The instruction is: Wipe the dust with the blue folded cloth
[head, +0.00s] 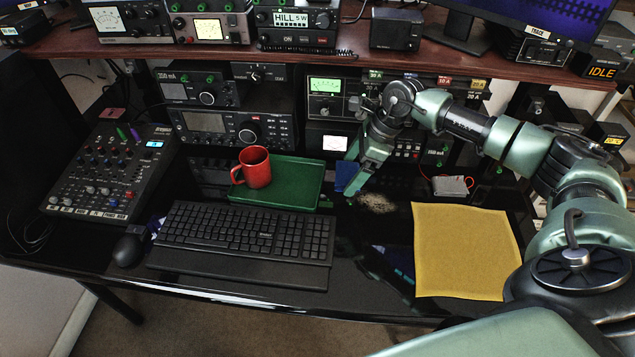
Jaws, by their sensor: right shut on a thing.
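My right gripper (352,190) reaches in from the right and points down at the back of the black desk. It is shut on the blue folded cloth (345,174), which shows to the left of the fingers and is partly hidden by them. A pale brownish patch of dust (377,203) lies on the glossy desk just right of the fingertips. I cannot tell whether the cloth touches the desk. My left gripper is not in view.
A red mug (256,167) stands on a green tray (300,187) left of the gripper. A black keyboard (245,234) lies in front. A yellow cloth (465,253) lies flat at the right. Radio equipment (232,130) lines the back, under a wooden shelf (210,53).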

